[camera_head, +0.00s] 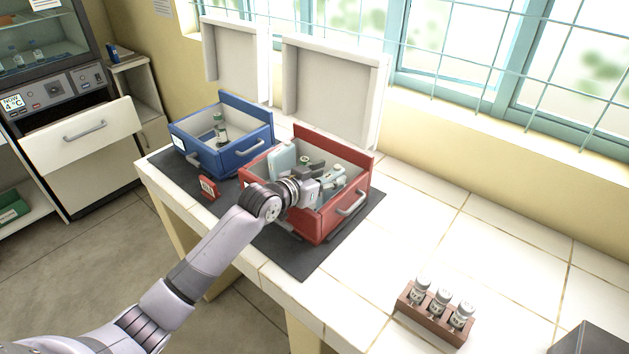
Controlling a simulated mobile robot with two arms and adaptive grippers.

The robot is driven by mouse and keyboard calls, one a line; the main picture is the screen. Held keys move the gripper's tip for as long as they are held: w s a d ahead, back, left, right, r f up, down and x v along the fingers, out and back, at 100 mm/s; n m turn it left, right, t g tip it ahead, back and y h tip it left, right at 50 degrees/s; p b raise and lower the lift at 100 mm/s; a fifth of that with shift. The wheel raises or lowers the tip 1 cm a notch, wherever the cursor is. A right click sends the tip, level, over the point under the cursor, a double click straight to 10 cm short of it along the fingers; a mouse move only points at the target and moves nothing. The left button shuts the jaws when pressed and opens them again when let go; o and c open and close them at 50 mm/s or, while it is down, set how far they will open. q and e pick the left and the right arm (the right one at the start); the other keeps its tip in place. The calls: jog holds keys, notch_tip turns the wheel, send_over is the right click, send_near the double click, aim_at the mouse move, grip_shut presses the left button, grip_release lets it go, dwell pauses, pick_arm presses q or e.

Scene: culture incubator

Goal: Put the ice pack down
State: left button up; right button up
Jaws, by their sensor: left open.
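A pale grey-green slab that looks like the ice pack (282,160) stands upright inside the red box (316,222), by its back left wall. My left gripper (328,176) is open and reaches over the front wall into the red box, to the right of the slab and apart from it. A small green-topped item (304,161) shows beside the slab. The gripper and wrist hide much of the box's inside, so I cannot tell what lies under the fingers. My right gripper is out of view.
A blue box (231,155) holding a bottle (220,130) stands left of the red one on a dark mat (310,263). Both lids are raised. A small red sign (208,188) stands in front. A brown vial rack (437,318) sits front right; the tiles between are clear.

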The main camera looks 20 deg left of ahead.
pick_arm(q)
jog(key=b+v, duration=0.1)
jog(key=v, duration=0.9)
jog(key=shift+s+f, duration=0.1)
jog(key=shift+s, duration=0.05)
jog(key=shift+v, duration=0.75)
dwell(0.4)
